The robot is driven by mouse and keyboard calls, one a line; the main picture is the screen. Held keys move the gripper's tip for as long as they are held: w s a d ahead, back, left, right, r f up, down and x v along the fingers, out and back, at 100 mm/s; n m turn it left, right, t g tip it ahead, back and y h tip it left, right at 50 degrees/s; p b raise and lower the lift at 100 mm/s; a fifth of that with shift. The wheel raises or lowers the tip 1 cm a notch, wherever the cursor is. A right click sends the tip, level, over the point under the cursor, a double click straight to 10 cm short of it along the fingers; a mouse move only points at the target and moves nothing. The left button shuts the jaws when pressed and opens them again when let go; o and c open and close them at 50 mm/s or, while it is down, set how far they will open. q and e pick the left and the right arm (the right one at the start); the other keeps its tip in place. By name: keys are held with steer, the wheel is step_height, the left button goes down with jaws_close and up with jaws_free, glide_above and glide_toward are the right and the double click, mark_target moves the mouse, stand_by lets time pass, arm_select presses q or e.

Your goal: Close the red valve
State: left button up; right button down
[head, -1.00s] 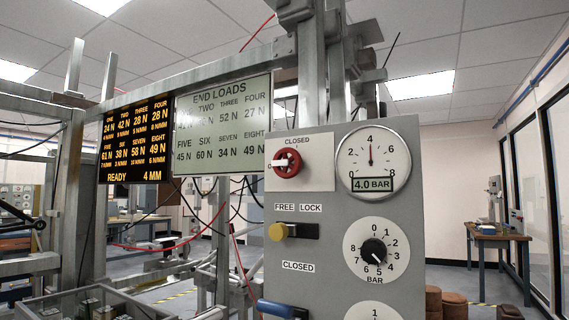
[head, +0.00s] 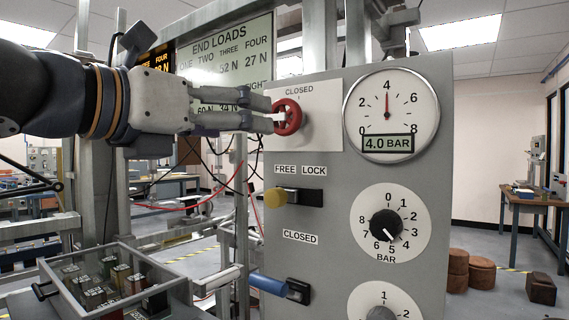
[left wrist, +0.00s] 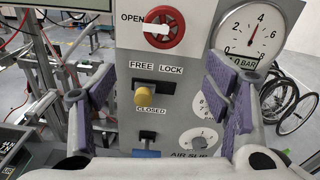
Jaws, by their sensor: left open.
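The red valve (head: 291,118) is a round red handwheel with a white bar, on a white plate of the grey panel (head: 330,235). Its bar points left, and a CLOSED label sits above it. In the left wrist view the valve (left wrist: 165,30) is at the top, its bar toward the word OPEN. My left gripper (head: 260,109) reaches in from the left, fingertips just left of the valve. In the left wrist view my open gripper (left wrist: 158,88) shows purple pads wide apart, nothing between them. Whether a finger touches the valve cannot be told. My right gripper is out of view.
Below the valve are a yellow knob (head: 275,198) on a FREE/LOCK slot and a blue handle (head: 268,284). A gauge (head: 390,114) reads 4.0 bar; a dial (head: 387,225) sits under it. A clear-lidded box (head: 115,280) stands lower left. Metal frame posts stand behind the panel.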

mark_target(281, 115)
arm_select(q)
steer(key=x, duration=0.3)
steer(key=r+x, duration=0.1)
steer(key=x, duration=0.3)
steer(key=r+x, duration=0.1)
steer(key=x, duration=0.3)
steer(key=shift+r, duration=0.2)
steer(key=shift+c, duration=0.6)
steer(key=c, duration=1.1)
